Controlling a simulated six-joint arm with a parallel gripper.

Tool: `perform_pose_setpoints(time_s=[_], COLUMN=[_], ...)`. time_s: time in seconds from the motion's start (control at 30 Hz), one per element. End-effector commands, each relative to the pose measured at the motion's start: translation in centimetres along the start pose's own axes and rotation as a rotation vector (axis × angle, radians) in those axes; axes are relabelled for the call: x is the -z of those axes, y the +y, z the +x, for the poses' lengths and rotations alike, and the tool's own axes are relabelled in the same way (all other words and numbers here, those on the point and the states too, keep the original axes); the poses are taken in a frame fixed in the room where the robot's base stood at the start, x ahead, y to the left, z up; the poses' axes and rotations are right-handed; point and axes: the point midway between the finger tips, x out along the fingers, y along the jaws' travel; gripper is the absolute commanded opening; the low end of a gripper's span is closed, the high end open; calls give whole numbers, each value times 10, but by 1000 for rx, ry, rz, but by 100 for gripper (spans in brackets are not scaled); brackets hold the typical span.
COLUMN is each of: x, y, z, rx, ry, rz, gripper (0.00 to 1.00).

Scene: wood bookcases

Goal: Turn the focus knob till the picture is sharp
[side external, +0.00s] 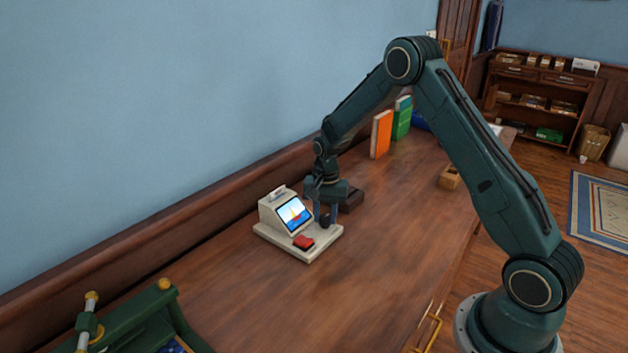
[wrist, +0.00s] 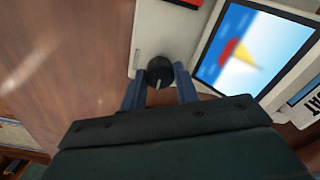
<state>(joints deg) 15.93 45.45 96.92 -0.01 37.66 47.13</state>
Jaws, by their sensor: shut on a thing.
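The cream viewer (side external: 275,213) stands on its pale base (side external: 318,246) on the wooden top. Its screen (side external: 294,214) shows a boat picture; in the wrist view the screen (wrist: 245,50) shows a red hull and yellow sail with soft, blurred edges. The black focus knob (wrist: 160,72) has a pale pointer line and sits on the base beside the screen. My gripper (wrist: 160,80) points down, with its fingers on either side of the knob, shut on it. In the side view my gripper (side external: 325,215) partly hides the knob.
A red block (side external: 303,242) sits on the front of the base. Orange (side external: 381,134) and green (side external: 402,118) books stand farther back. A green frame (side external: 140,318) is at front left. The wooden top to the right is mostly clear.

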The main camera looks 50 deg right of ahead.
Motion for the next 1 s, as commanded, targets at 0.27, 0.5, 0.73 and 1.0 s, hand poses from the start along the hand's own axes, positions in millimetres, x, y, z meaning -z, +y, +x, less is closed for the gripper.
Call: perform_pose_setpoints(time_s=[0.27,0.5,0.73,1.0], x=[0,0,0,1], y=[0,0,0,-1], z=[-1,-1,-10,-44], rx=[1,1,1,3], ry=[1,1,1,3], rz=[-1,-2,-2,-2], gripper=[52,52,52,52])
